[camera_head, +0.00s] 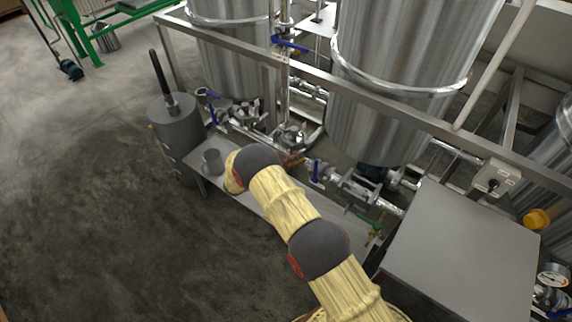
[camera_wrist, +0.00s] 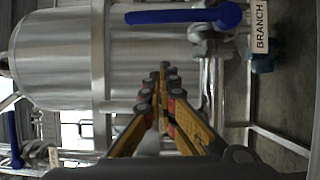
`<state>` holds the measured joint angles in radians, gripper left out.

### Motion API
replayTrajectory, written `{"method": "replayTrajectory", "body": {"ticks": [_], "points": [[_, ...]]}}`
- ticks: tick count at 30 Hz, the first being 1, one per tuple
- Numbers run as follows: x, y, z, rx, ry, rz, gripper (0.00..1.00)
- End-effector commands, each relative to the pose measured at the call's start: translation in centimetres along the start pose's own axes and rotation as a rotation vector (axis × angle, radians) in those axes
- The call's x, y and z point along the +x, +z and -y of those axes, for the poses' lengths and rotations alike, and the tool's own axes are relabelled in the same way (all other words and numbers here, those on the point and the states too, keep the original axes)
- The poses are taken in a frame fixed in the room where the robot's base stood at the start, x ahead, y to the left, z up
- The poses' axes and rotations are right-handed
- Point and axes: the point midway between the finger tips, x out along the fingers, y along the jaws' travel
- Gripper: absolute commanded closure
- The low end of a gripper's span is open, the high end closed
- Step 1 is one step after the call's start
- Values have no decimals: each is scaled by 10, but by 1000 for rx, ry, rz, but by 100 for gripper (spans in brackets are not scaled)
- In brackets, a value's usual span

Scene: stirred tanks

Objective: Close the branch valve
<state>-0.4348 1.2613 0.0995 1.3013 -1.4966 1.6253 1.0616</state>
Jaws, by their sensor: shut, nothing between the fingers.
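The branch valve shows in the wrist view with a long blue lever (camera_wrist: 185,17) at the top. A white tag reading BRANCH (camera_wrist: 260,27) is beside it. The lever lies across the picture, and its rounded end is at the right, over the valve body. My gripper (camera_wrist: 165,70) is shut and empty; its orange and dark fingers lie below the lever in the picture, apart from it. In the head view my arm hides the gripper.
Steel tanks (camera_head: 410,70) stand behind a metal frame rail (camera_head: 400,118). A grey box top (camera_head: 460,235) is at the right. A grey cup (camera_head: 212,161) stands near a dark cylinder (camera_head: 178,135). Another blue lever (camera_wrist: 13,135) shows lower left in the wrist view.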

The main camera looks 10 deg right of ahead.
Motion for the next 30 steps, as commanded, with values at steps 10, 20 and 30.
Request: {"method": "replayTrajectory", "body": {"ticks": [10, 20, 30], "points": [[7, 36, 0, -1, 1, 0, 100], [8, 39, 0, 0, 1, 0, 100], [11, 48, -2, 40, -19, -1, 100]]}}
